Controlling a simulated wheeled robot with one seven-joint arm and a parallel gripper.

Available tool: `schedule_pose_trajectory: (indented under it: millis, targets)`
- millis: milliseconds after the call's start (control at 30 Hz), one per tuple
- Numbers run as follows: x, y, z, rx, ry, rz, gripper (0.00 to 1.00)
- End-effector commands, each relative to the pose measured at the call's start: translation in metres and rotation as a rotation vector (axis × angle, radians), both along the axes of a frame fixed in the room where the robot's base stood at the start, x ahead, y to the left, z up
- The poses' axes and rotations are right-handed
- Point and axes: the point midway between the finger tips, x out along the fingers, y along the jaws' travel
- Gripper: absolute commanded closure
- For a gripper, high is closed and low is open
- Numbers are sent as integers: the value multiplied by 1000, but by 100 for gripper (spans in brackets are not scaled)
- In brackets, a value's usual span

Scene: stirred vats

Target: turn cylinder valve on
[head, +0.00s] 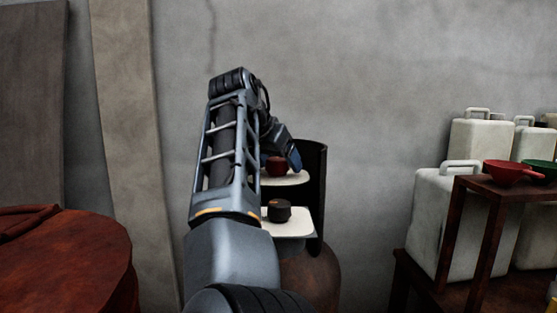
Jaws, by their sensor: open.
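A brown, rusty gas cylinder (318,272) stands against the wall, partly behind my arm. A dark curved collar (317,190) rises around its top. A round dark red knob (277,168) sits above a white plate (290,181). A round black knob (279,211) sits lower and nearer, on another white plate (291,227). My gripper (285,157) is open at the red knob, with one dark blue finger on the knob's right side. The other finger is not clear, and I cannot tell whether either touches the knob. The valve's stem is hidden.
A rusty red drum (62,262) stands at the left. At the right, white jerrycans (436,215) stand beside a small brown table (506,187) bearing a red pan (512,172). The wall between cylinder and jerrycans is bare.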

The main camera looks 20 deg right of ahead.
Motion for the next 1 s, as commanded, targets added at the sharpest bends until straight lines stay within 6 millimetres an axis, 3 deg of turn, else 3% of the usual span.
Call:
schedule_pose_trajectory:
  millis: [267, 800, 1000]
  targets:
    - [0, -1, -1, 0, -1, -1, 21]
    - [0, -1, -1, 0, 0, -1, 71]
    - [0, -2, 0, 0, -1, 12, 71]
